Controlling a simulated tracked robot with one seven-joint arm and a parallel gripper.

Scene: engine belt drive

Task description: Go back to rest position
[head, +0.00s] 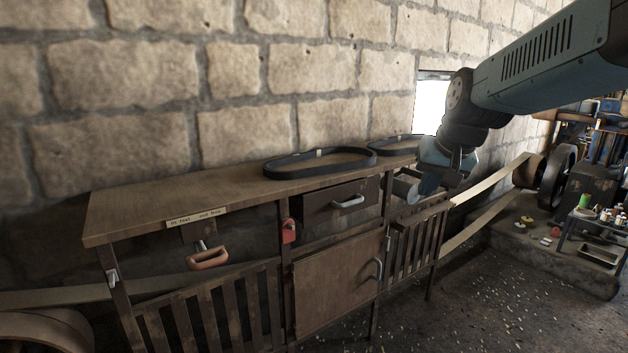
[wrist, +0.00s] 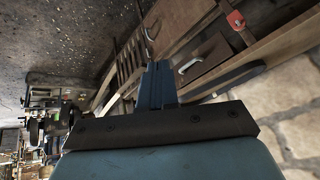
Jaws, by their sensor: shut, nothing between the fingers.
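My gripper (head: 430,186) hangs at the end of my arm in the head view, in front of the right end of the wooden cabinet (head: 140,203). In the wrist view my gripper's fingers (wrist: 155,70) are together with nothing between them. They point toward the slatted side of the cabinet. The fingertips are small and partly dark in the head view, and I cannot tell whether they touch the cabinet.
A stone wall (head: 120,70) is behind. A cluttered workbench stands at right.

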